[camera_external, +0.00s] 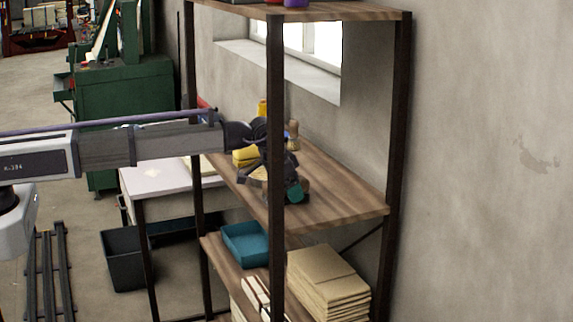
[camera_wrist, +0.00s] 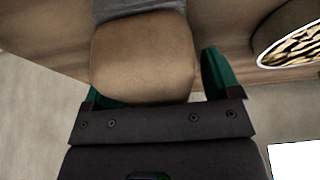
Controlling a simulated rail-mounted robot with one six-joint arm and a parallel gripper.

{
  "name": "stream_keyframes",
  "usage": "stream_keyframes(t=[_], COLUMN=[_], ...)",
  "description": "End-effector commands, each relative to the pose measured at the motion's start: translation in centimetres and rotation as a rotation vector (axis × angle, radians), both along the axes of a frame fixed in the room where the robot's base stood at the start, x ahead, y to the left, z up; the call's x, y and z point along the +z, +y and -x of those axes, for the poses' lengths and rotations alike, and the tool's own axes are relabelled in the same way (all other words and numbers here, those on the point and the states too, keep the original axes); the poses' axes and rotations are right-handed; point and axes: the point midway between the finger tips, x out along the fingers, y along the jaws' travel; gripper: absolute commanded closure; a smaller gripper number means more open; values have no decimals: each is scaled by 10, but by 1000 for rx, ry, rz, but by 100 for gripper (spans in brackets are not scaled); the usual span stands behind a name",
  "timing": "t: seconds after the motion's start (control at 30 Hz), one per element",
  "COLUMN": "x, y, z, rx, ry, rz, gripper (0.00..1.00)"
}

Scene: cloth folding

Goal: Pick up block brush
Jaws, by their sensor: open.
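In the wrist view, a rounded tan block (camera_wrist: 145,62), which looks like the wooden body of the block brush, lies between the two green fingers of my gripper (camera_wrist: 158,84). The right finger stands a little apart from the block; the left finger is mostly hidden by it. A grey part shows beyond the block at the top edge. In the external view, my open gripper (camera_external: 290,188) is low over the middle shelf board, behind the front post. The block cannot be made out there, hidden by the gripper and post.
The wooden shelf (camera_external: 345,198) has dark posts (camera_external: 277,130). A yellow item (camera_external: 246,157) and a brown-topped object (camera_external: 293,135) stand near my gripper. A round, white-rimmed patterned object (camera_wrist: 292,38) is right of the block. A teal bin (camera_external: 246,243) sits below. The shelf's right part is clear.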

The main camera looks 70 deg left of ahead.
Motion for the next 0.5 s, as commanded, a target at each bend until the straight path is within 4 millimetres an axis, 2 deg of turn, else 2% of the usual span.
stream_keyframes(t=[0.33, 0.5], x=[-1, -1], y=[0, 0], z=[0, 0], rx=[0, 0], ry=[0, 0], rz=[0, 0], gripper=[18, 34])
